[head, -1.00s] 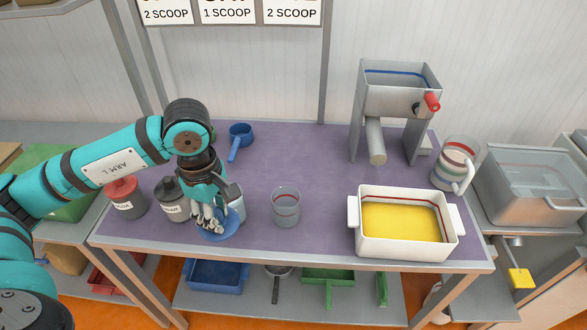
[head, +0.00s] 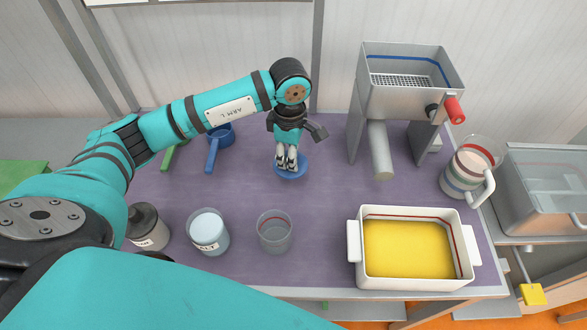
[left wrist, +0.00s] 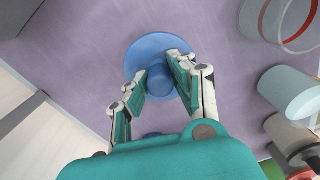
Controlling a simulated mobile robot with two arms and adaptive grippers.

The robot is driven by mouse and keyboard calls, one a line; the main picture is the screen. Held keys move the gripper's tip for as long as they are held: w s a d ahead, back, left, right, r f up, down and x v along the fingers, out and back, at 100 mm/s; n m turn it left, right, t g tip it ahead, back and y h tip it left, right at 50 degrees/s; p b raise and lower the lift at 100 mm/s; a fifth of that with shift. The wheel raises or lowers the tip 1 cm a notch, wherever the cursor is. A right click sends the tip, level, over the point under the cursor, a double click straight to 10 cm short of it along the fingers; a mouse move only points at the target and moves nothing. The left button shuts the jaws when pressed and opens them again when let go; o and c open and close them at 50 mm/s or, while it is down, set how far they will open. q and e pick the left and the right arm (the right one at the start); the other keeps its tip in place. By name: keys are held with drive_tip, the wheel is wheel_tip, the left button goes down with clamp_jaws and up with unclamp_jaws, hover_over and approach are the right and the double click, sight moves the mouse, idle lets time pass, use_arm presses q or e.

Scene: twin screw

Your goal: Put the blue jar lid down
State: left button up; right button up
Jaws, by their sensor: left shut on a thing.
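The blue jar lid (head: 294,174) is a round disc, seen under my left gripper (head: 287,166) over the back middle of the purple table top. In the left wrist view the lid (left wrist: 148,47) lies between the fingers of my left gripper (left wrist: 162,78), which are shut on its knob. The fingers hide part of it. I cannot tell whether the lid touches the table. An open jar with white contents (head: 208,232) stands at the front left, apart from the lid. My right gripper is not in view.
A clear glass (head: 274,234) and a grey-lidded jar (head: 146,228) stand near the front. A blue scoop (head: 219,140) and a green scoop (head: 174,153) lie at the back left. A metal hopper (head: 410,85), a white tray with yellow contents (head: 360,240) and a striped jug (head: 463,173) stand right.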

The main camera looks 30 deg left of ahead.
sight(290, 182)
use_arm(q)
wheel_tip(290, 182, down, 2)
drive_tip(key=shift+s+f, duration=0.1)
drive_tip(key=shift+f, duration=0.05)
wheel_tip(290, 182, down, 4)
drive_tip(key=shift+r+p, duration=0.1)
drive_tip(key=shift+p, duration=0.5)
drive_tip(key=shift+f, duration=0.25)
drive_tip(key=shift+f+b, duration=0.25)
drive_tip(key=shift+b, duration=0.05)
drive_tip(key=o, duration=0.9)
drive_tip(key=shift+r, duration=0.1)
drive_tip(key=shift+o, duration=0.2)
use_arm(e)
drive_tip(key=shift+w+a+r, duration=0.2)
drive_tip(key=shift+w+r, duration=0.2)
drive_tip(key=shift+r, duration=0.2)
